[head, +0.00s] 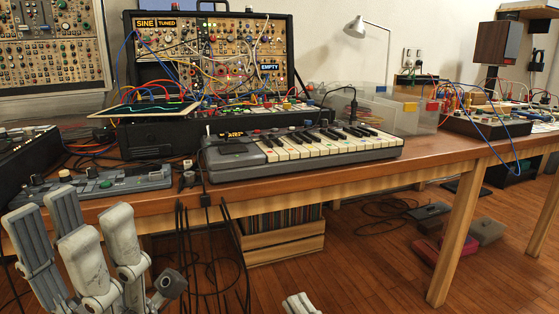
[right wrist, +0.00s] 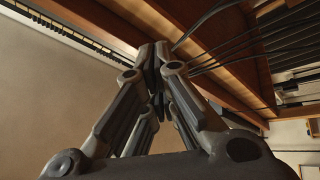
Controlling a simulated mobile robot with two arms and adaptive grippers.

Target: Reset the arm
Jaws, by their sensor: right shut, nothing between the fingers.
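My left gripper (head: 74,228) is large at the lower left of the head view, in front of the desk's front edge. Its grey fingers point up and stand apart, with nothing seen between them. My right gripper (head: 300,304) shows only its fingertips at the bottom edge of the head view, below the desk top. In the right wrist view its fingers (right wrist: 156,58) meet at the tips, shut and empty. Cables and wooden desk parts lie beyond them there.
A wooden desk (head: 440,168) bears a keyboard (head: 300,150), a modular synth case (head: 215,50) and a grey controller (head: 105,183). Black cables (head: 215,250) hang off the front edge. A wooden crate (head: 280,245) stands below.

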